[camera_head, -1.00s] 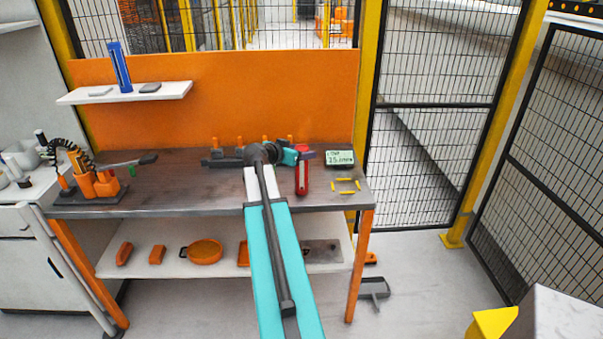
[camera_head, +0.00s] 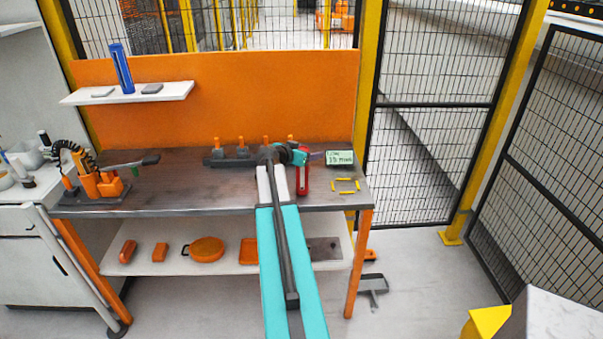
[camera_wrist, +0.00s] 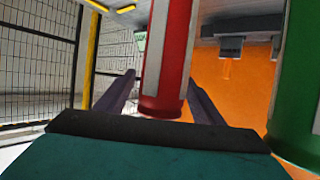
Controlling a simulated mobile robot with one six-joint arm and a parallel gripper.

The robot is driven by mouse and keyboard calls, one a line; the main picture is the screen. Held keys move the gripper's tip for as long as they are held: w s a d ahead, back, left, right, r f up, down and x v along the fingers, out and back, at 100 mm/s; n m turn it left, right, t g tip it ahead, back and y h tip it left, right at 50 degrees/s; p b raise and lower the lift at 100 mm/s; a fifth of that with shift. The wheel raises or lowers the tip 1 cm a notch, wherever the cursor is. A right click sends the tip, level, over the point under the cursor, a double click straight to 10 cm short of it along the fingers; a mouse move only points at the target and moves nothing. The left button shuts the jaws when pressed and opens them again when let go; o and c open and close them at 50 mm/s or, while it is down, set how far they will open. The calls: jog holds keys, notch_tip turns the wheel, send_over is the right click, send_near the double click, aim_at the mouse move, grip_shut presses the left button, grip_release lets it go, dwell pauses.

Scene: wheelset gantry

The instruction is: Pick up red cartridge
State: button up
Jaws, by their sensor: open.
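The red cartridge (camera_head: 303,183), with a pale stripe, stands at the right part of the workbench in the head view. In the wrist view the red cartridge (camera_wrist: 168,70) lies between the two fingers of my gripper (camera_wrist: 160,79). The fingers are apart, one on each side of it, and a gap shows on the left side. My gripper (camera_head: 308,156) is at the cartridge's upper end in the head view, and the finger contact is too small to see there. A green cartridge (camera_wrist: 300,90) stands close by at the right of the wrist view.
Yellow strips (camera_head: 345,185) lie on the workbench (camera_head: 190,185) beside a small display (camera_head: 340,158). Orange-topped pegs (camera_head: 241,146) line the back, before an orange panel (camera_head: 220,115). A blue cartridge (camera_head: 122,68) stands on the wall shelf (camera_head: 170,93). An orange tool stand (camera_head: 98,183) is at left.

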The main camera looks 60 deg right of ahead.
dwell(0.3)
grip_shut()
jog(key=shift+r, duration=0.2)
dwell(0.4)
jog(key=s+a+r+b, duration=0.2)
jog(key=a+b, duration=0.2)
jog(key=a, duration=0.3)
jog(key=s+a+r+b, duration=0.2)
jog(key=a+b, duration=0.1)
jog(key=a, duration=0.5)
jog(key=shift+a+r+b, duration=0.2)
jog(key=shift+r+b, duration=0.1)
jog(key=shift+b, duration=0.05)
dwell(0.5)
